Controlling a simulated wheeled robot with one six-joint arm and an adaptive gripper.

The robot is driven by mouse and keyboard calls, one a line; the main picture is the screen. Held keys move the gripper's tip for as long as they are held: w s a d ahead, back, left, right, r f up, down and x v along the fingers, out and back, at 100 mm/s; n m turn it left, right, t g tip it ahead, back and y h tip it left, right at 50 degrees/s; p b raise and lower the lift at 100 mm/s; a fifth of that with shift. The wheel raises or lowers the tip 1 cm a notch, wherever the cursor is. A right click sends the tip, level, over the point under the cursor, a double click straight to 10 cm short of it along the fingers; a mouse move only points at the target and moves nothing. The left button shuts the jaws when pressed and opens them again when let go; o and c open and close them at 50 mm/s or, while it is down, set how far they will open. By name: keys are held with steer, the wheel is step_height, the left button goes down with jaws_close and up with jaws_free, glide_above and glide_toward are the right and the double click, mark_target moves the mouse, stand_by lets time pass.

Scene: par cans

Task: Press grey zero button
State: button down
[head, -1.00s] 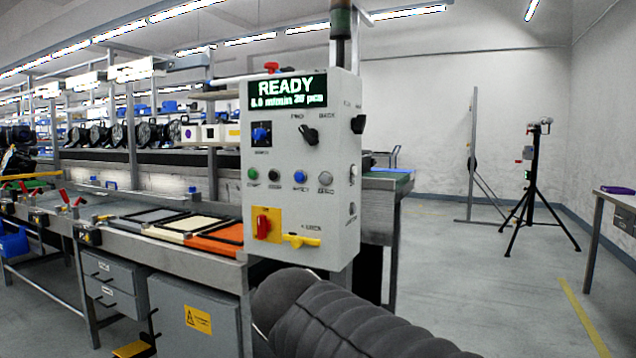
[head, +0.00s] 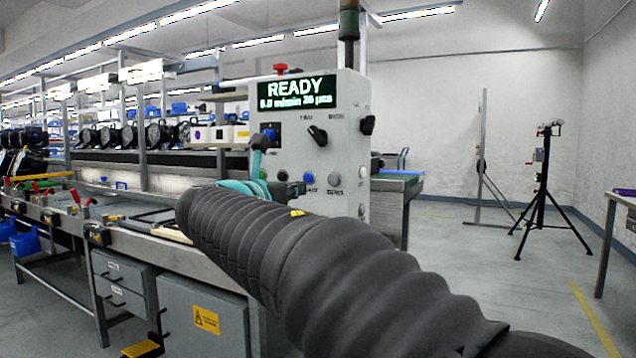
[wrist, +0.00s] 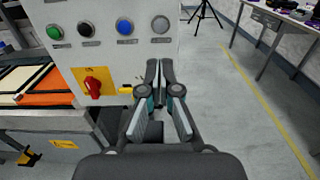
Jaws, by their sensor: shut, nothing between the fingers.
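The grey button (head: 334,178) is the rightmost in the button row on the white control box (head: 300,150); the label under it is small and blurred. In the wrist view the grey button (wrist: 160,24) is at the top centre, right of a blue button (wrist: 125,27). My gripper (wrist: 160,66) is shut and empty. In that picture its fingertips show below the grey button, near the box's lower right edge, and the button is uncovered. In the head view my arm hides the box's lower part and most of my gripper.
A black button (wrist: 86,30) and green button (wrist: 55,32) are further left in the row. A red switch (wrist: 93,88) on a yellow plate sits below. A workbench (head: 140,235) stands left of the box. Open floor (head: 470,270) lies right, with a tripod (head: 541,195) behind.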

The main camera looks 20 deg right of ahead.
mark_target(333, 179)
steer(key=shift+d, duration=0.1)
steer(key=p+x, duration=0.1)
steer(key=x, duration=1.3)
